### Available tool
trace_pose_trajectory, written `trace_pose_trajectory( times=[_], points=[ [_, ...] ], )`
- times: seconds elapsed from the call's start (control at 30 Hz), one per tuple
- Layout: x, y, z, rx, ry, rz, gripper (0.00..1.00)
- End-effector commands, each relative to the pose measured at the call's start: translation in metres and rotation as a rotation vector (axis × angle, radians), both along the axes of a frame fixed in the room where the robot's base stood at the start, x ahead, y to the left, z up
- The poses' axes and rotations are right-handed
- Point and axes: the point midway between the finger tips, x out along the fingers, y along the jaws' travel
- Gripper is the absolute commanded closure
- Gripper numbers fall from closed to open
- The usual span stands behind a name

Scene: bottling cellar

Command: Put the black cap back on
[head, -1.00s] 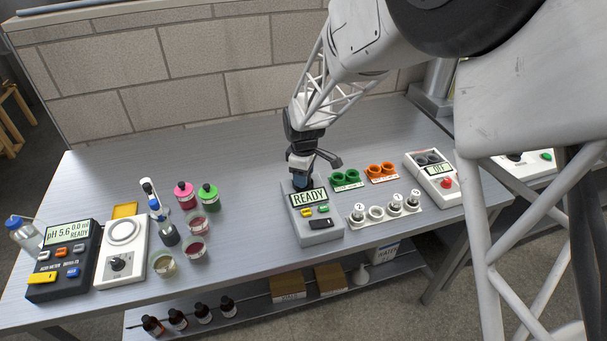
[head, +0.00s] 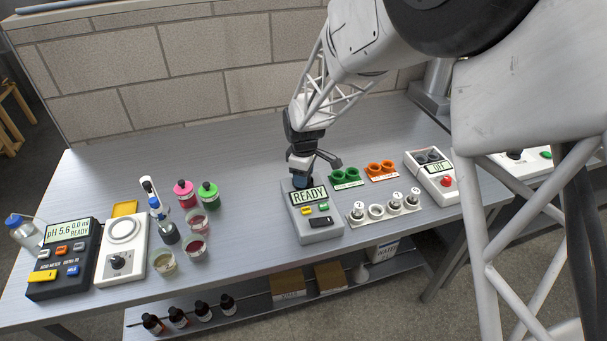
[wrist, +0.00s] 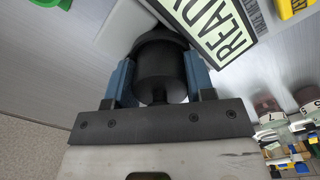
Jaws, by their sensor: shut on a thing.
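My gripper (head: 302,181) is over the back part of the grey meter (head: 318,232), whose display reads READY. In the wrist view its two blue fingers are shut on the black cap (wrist: 161,70), a dark cylinder with a wider rim at the far end. The cap is upright against the top of the meter, just behind the display (wrist: 215,25). The fingers and cap hide the spot beneath, so I cannot tell whether the cap is fully seated. In the head view the cap is mostly hidden by my gripper.
A white rack (head: 384,214) with several vials stands right of the meter. Behind it are a green holder (head: 346,177) and an orange holder (head: 381,170). A device reading OFF (head: 434,176) is farther right. Cups, bottles and a pH meter (head: 66,262) are at left.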

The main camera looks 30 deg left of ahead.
Motion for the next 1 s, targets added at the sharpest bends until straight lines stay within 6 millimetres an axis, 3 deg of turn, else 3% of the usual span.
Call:
trace_pose_trajectory(
  times=[0.9, 0.93, 1.0],
  points=[
    [-0.0021, -0.0019, -0.0073, -0.005, 0.005, 0.000, 0.73],
    [-0.0022, -0.0020, -0.0074, -0.005, 0.005, 0.000, 0.49],
    [-0.0024, -0.0021, -0.0079, -0.006, 0.006, 0.000, 0.39]
  ],
)
